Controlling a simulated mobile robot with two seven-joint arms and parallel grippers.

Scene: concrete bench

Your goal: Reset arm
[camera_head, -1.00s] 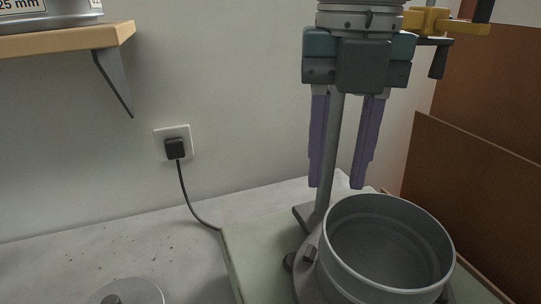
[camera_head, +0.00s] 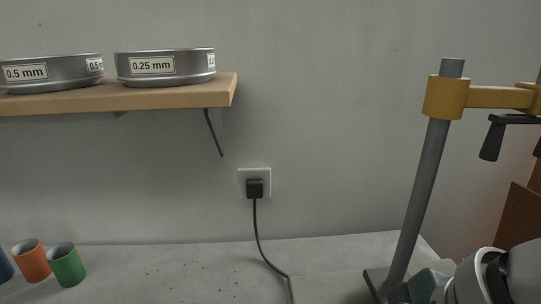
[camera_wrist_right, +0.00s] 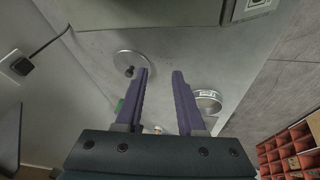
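My right gripper (camera_wrist_right: 161,72) shows in the right wrist view with its two purple fingers apart and nothing between them. In the head view my right arm is at the bottom right corner; its fingers are hidden there. Below the open fingers, the wrist view shows the bench (camera_wrist_right: 160,45) with a round metal lid (camera_wrist_right: 124,58) with a dark knob, left of the fingertips, and a labelled metal sieve (camera_wrist_right: 208,98) on the right. My left gripper is in neither current view.
A grey post (camera_head: 424,180) with a yellow clamp (camera_head: 446,97) stands close to my right arm. A wooden shelf (camera_head: 170,97) holds sieves. A green cup (camera_head: 66,266) and orange cup (camera_head: 31,262) stand at left. A compartmented rack (camera_wrist_right: 290,152) is at lower right in the wrist view.

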